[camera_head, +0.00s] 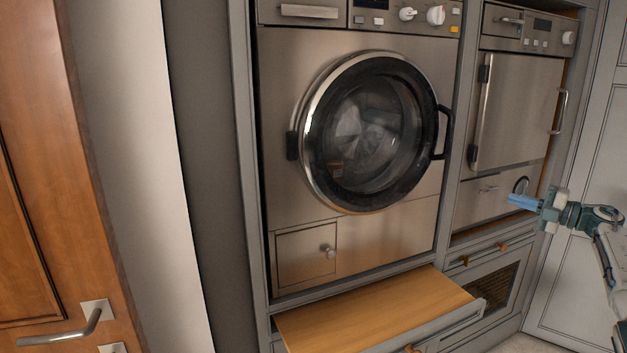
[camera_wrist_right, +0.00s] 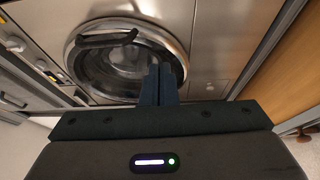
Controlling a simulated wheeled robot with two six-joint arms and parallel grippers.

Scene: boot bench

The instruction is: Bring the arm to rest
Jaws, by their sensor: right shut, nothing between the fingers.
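My right gripper (camera_head: 512,201) is at the right of the head view, in front of the lower part of the smaller steel machine. Its blue fingers point left and are together, with nothing between them. In the right wrist view the shut fingers (camera_wrist_right: 158,72) stand before the round washer door (camera_wrist_right: 95,65), which looks tilted there. My right arm (camera_head: 606,262) comes in from the right edge. My left gripper is in neither view.
A steel washer (camera_head: 285,185) with a shut round door (camera_head: 318,175) stands in the middle. Below it a wooden board (camera_head: 375,305) sticks out. A smaller steel machine (camera_head: 515,120) is on the right. A wooden door (camera_head: 30,200) with a lever handle (camera_head: 65,338) is on the left.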

